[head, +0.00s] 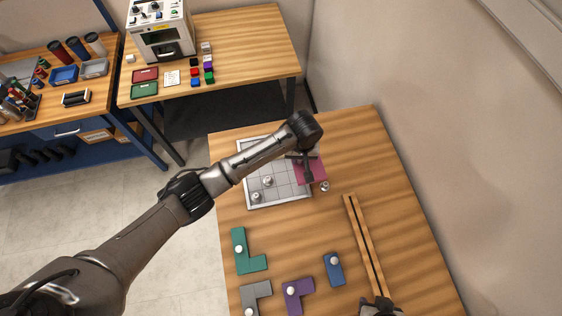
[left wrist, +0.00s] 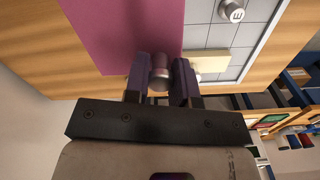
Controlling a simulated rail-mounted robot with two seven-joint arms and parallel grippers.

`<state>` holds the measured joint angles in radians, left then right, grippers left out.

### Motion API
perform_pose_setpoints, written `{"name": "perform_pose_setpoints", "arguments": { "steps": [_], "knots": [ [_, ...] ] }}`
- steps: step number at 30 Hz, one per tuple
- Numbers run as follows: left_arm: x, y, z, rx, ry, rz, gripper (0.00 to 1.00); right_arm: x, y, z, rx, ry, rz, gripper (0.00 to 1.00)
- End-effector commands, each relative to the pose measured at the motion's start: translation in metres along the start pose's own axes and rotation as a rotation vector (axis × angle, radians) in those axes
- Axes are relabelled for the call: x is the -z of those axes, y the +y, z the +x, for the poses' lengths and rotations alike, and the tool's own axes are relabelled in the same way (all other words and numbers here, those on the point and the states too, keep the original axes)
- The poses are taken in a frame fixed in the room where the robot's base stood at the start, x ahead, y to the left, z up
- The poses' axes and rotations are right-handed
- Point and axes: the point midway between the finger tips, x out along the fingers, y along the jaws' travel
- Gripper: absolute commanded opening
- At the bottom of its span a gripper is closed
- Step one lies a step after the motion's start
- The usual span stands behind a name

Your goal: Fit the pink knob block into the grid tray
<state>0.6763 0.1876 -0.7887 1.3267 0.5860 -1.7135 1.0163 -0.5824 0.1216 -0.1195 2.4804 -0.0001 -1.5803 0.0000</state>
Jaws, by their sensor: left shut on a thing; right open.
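The pink knob block (head: 318,167) is held over the right side of the grid tray (head: 249,207), overhanging its right edge. My left gripper (head: 308,176) is shut on the block's knob; in the left wrist view the knob (left wrist: 159,78) sits between the two fingers and the pink plate (left wrist: 125,30) spreads beyond it. Whether the block touches the tray I cannot tell. The tray holds silver knobs (head: 267,181) at its left, and a pale cream piece (left wrist: 208,62) shows in the left wrist view. My right gripper (head: 379,306) is only partly in view at the bottom edge, open.
A small silver knob (head: 325,186) stands just right of the tray. Green (head: 239,253), grey (head: 256,294), purple (head: 297,294) and blue (head: 334,268) knob blocks lie in front. A slotted wooden rail (head: 359,240) lies at right. Another table (head: 250,40) stands behind.

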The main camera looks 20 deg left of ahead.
Motion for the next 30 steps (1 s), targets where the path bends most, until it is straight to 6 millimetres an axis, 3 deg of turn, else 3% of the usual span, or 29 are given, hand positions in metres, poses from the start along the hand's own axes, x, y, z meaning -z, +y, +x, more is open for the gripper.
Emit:
{"name": "perform_pose_setpoints", "arguments": {
  "steps": [6, 12, 18, 25, 30],
  "knots": [
    [0.018, -0.041, 0.026, 0.003, 0.0, -0.001, 0.0, 0.002, -0.002, -0.002, 0.005, 0.003, 0.005, 0.43],
    [0.028, -0.061, 0.04, 0.0, 0.0, 0.001, 0.0, 0.002, -0.002, -0.002, 0.005, 0.004, 0.005, 0.43],
    [0.03, -0.067, 0.046, -0.001, 0.0, 0.002, 0.0, 0.002, -0.002, -0.002, 0.005, 0.004, 0.005, 0.43],
    [0.03, -0.067, 0.074, 0.0, 0.0, 0.001, 0.0, 0.001, 0.0, 0.001, 0.001, 0.003, 0.0, 0.43],
    [0.031, -0.067, 0.083, -0.001, 0.002, 0.001, 0.0, 0.001, 0.001, 0.001, -0.003, 0.002, -0.004, 0.43]
  ]
}}
